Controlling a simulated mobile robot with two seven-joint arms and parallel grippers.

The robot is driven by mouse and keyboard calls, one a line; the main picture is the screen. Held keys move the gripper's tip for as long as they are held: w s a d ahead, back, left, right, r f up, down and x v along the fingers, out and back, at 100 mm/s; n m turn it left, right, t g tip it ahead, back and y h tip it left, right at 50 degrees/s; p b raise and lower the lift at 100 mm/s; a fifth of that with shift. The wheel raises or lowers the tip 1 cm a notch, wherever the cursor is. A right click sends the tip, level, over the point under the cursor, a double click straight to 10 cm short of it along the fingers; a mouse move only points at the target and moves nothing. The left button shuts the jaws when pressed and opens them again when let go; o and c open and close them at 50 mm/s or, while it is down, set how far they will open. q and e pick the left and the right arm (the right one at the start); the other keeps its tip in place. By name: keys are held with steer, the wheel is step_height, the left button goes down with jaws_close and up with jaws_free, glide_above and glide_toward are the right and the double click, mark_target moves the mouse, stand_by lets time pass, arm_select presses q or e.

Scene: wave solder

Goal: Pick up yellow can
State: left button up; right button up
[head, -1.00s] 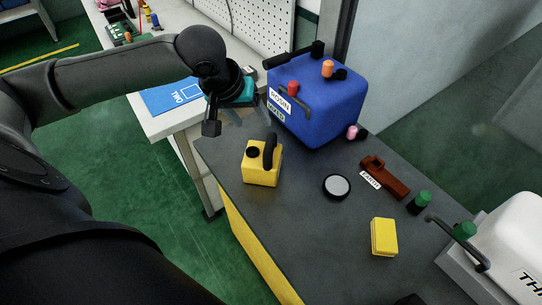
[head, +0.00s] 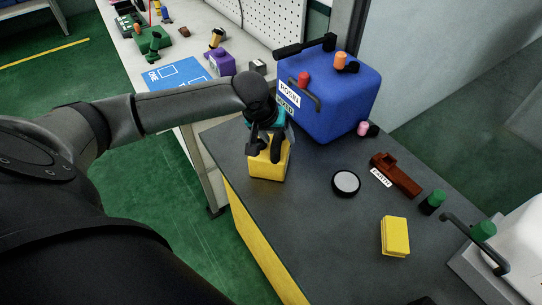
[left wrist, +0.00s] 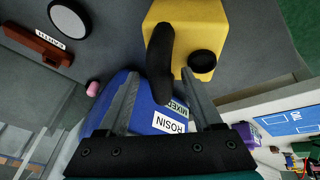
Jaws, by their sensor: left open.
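The yellow can (head: 268,166) stands on the dark grey tabletop, near its left edge. It has a black handle and a black cap on top. In the left wrist view the can (left wrist: 205,22) is at the top, with its black handle (left wrist: 160,62) pointing down toward the space between the fingers. My left gripper (head: 265,145) is just above and behind the can in the head view. In the left wrist view the gripper (left wrist: 160,90) is open, with nothing clearly held between its fingers. My right gripper is not in view.
A blue box labelled ROSIN (head: 335,100) stands close behind the can. A round black-rimmed disc (head: 346,183), a brown tool (head: 396,175), a yellow block (head: 395,236) and a green-capped item (head: 432,202) lie to the right. The tabletop (head: 300,225) in front is clear.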

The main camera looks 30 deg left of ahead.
arm_select(q)
steer(key=shift+w+f, duration=0.15)
steer(key=shift+f, duration=0.15)
jaws_close()
stand_by(0.4)
steer(key=shift+r, duration=0.1)
